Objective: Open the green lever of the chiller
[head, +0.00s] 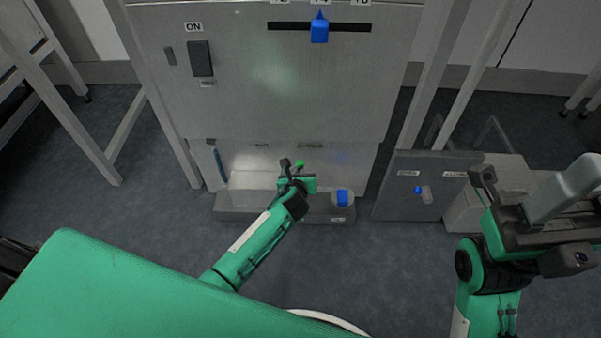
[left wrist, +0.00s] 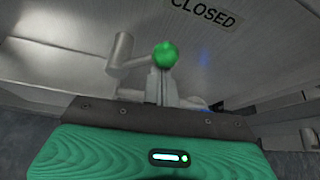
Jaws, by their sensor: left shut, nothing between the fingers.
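The chiller (head: 280,95) is a grey metal cabinet. Its green lever knob (head: 300,163) sits low on the front, above a metal ledge; in the left wrist view the green ball (left wrist: 165,55) shows beside a metal arm and cylinder (left wrist: 122,52). A "CLOSED" label (left wrist: 203,13) is on the panel up and right of the ball. My left gripper (head: 291,164) is shut and empty, right by the knob; its fingers (left wrist: 161,87) point at the ball from below in the wrist view. Whether they touch it I cannot tell. My right gripper (head: 525,185) is at the right, away from the lever.
A blue slider (head: 319,30) and a dark "ON" switch (head: 201,58) are higher on the chiller. A grey box with a blue knob (head: 400,190) stands at right. Frame legs flank the chiller.

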